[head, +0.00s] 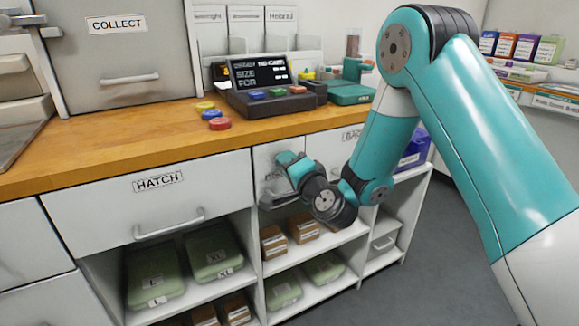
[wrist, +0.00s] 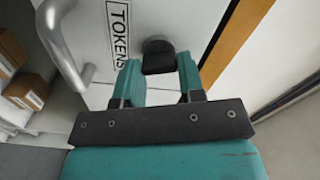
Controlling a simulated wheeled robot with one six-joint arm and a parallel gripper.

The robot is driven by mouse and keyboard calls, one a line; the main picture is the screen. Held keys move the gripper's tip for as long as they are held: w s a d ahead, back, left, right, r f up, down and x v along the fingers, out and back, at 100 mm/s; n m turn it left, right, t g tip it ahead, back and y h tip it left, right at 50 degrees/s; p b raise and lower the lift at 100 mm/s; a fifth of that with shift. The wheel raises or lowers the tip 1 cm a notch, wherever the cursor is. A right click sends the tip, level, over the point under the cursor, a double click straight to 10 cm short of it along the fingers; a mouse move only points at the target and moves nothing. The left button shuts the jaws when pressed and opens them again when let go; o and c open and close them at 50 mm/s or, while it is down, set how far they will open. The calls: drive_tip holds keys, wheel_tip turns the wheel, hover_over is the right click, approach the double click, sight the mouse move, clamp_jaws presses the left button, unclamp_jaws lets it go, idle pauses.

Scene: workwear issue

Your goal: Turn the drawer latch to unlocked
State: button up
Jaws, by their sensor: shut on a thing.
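The black drawer latch (wrist: 158,56) is a small dark knob on the white drawer front beside the label TOKENS (wrist: 120,32) in the wrist view. My gripper (wrist: 158,68) has its two teal fingers closed on either side of the latch, gripping it. In the head view my gripper (head: 284,172) is against the narrow drawer front (head: 265,155) right of the HATCH drawer, and it hides the latch there. The angle of the latch is hard to tell.
The TOKENS drawer's metal handle (wrist: 62,45) is close to my left finger in the wrist view. The wooden counter (head: 120,150) is just above. The HATCH drawer (head: 160,205) is shut. Shelves below hold cardboard boxes (head: 304,228) and green packs (head: 152,275).

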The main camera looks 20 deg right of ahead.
drive_tip(key=shift+m, duration=2)
drive_tip(key=o, duration=0.9)
drive_tip(key=shift+o, duration=0.2)
drive_tip(key=shift+f, duration=0.1)
